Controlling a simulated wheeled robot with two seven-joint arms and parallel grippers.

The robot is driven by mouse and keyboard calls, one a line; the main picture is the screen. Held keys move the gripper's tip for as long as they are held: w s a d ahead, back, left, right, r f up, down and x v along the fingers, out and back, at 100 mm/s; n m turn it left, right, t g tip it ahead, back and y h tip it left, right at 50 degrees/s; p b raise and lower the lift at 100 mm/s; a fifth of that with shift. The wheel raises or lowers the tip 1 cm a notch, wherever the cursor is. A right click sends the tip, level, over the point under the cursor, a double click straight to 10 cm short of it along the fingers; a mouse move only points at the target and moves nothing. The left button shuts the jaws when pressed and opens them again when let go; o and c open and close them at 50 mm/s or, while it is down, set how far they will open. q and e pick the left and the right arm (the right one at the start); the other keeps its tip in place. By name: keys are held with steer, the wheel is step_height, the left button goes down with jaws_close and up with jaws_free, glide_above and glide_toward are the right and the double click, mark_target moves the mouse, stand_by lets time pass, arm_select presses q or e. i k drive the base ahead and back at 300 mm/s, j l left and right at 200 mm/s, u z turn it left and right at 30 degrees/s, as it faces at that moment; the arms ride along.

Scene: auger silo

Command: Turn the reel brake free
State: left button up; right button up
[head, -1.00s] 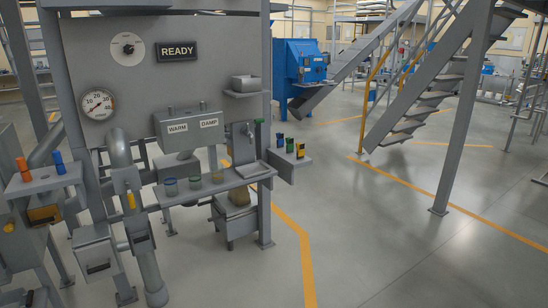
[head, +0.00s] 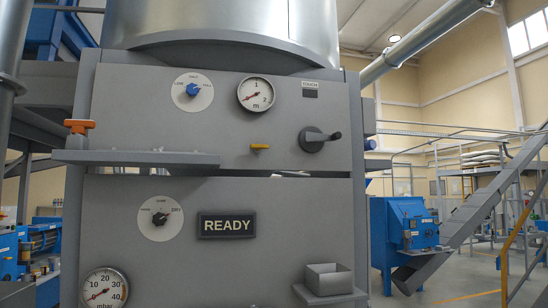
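On the upper grey panel, a black crank with a round hub (head: 315,139) and a handle pointing right stands at the right. A small yellow lever (head: 260,147) lies level to its left. A round white dial with a blue knob (head: 193,90) sits at the upper left; its small labels are too blurred to read surely. I cannot tell from lettering which of these is the reel brake. Neither of my grippers shows in the head view.
A gauge marked m (head: 256,94) and a dark TOUCH window (head: 310,92) are on the same panel. An orange handle (head: 79,126) and a grey shelf (head: 137,158) stick out at left. Below are a black-knobbed dial (head: 160,218), a READY sign (head: 227,225) and a grey tray (head: 330,279).

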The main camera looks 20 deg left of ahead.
mark_target(258, 147)
steer(key=i+l+u, duration=0.1)
steer(key=i, duration=0.75)
